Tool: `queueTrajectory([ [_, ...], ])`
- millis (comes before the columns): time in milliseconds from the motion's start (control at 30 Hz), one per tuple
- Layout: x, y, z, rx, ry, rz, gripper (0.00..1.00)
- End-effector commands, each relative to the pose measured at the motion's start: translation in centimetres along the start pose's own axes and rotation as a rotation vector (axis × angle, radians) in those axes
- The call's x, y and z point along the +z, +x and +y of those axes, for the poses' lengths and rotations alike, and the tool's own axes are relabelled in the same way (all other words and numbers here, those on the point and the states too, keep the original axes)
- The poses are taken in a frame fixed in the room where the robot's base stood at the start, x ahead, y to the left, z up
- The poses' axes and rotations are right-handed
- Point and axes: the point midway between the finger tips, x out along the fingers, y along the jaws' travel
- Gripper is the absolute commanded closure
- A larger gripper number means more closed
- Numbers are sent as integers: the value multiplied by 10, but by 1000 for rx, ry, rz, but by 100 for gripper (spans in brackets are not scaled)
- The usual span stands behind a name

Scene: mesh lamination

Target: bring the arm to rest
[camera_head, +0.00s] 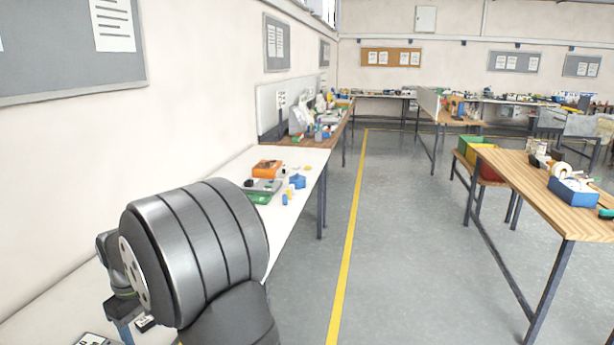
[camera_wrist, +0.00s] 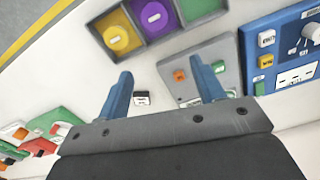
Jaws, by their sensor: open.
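My gripper (camera_wrist: 160,68) shows in the wrist view with two blue fingers spread apart and nothing between their tips. The fingers are over the white worktop (camera_wrist: 75,95). In the camera_head view my gripper is at the lower left, mostly hidden behind my dark, banded arm joint. A small block with a black-and-white face (camera_wrist: 142,98) shows between the fingers. I cannot tell how high the fingers are above the top.
A grey plate (camera_wrist: 222,50) and a blue switch panel (camera_wrist: 262,68) lie right. An orange box (camera_head: 268,167) stands farther along the table. The aisle (camera_head: 390,220) is clear.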

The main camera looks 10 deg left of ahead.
Motion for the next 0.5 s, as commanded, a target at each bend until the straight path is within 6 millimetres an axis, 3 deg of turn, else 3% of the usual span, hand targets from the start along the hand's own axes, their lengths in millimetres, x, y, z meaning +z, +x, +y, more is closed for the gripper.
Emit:
queueTrajectory([
  [500,100,14,4,0,3,1,38],
])
